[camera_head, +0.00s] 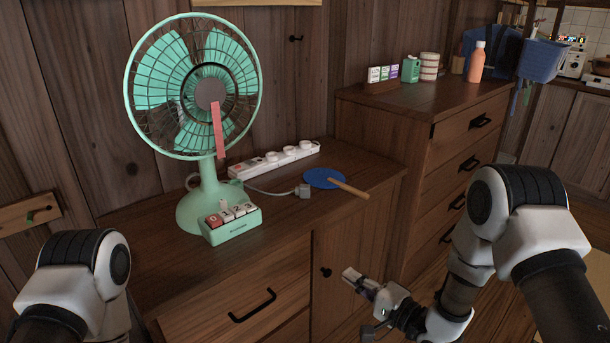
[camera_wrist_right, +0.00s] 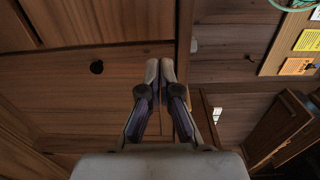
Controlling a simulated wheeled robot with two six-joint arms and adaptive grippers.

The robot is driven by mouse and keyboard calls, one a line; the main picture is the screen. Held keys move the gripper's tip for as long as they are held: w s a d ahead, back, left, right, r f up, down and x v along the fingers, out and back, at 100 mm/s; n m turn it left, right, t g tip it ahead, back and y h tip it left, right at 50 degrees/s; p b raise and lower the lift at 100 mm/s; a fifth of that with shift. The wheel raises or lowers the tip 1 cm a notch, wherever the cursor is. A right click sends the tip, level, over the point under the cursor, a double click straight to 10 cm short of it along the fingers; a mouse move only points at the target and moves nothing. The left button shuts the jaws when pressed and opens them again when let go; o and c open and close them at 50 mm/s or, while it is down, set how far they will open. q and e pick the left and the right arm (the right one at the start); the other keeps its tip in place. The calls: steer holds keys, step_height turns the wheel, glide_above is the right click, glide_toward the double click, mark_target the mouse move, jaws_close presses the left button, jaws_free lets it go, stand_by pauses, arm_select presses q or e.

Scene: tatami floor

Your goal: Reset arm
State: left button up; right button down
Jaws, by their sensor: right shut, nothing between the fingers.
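My right gripper (camera_head: 356,280) is low in front of the cabinet door in the head view. In the right wrist view its two fingers (camera_wrist_right: 160,72) are together, with nothing between them. Behind them in that view is brown wood with a dark round knob (camera_wrist_right: 97,67). My right arm (camera_head: 525,235) comes in from the right. My left arm (camera_head: 80,275) shows at the lower left, but its gripper is out of view.
A green fan (camera_head: 208,195) stands on the wooden cabinet (camera_head: 160,265). A white power strip (camera_head: 275,158), a grey plug (camera_head: 302,191) and a blue round fan (camera_head: 323,178) with a wooden handle lie beside it. A taller chest (camera_head: 450,125) holds an orange bottle (camera_head: 476,64).

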steer(key=s+d+f+g+h, duration=0.2)
steer(key=s+f+g+h, duration=0.1)
steer(key=s+f, duration=0.6)
steer(key=s+d+f+g+h, duration=0.2)
steer(key=s+f+g+h, duration=0.15)
steer(key=s+f, duration=0.55)
steer(key=s+d+f+n+g+h, duration=0.25)
steer(key=s+n+g, duration=0.2)
steer(key=s, duration=0.35)
steer(key=s+d+f+n+g+h, duration=0.25)
steer(key=s+d+n, duration=0.2)
steer(key=s, duration=0.45)
step_height(320, 180, up, 22)
steer(key=n+p, duration=0.1)
steer(key=p, duration=2.1)
steer(key=shift+w+a+p, duration=0.15)
steer(key=shift+a+p, duration=0.15)
steer(key=shift+p, duration=0.1)
steer(key=shift+g+y, duration=0.25)
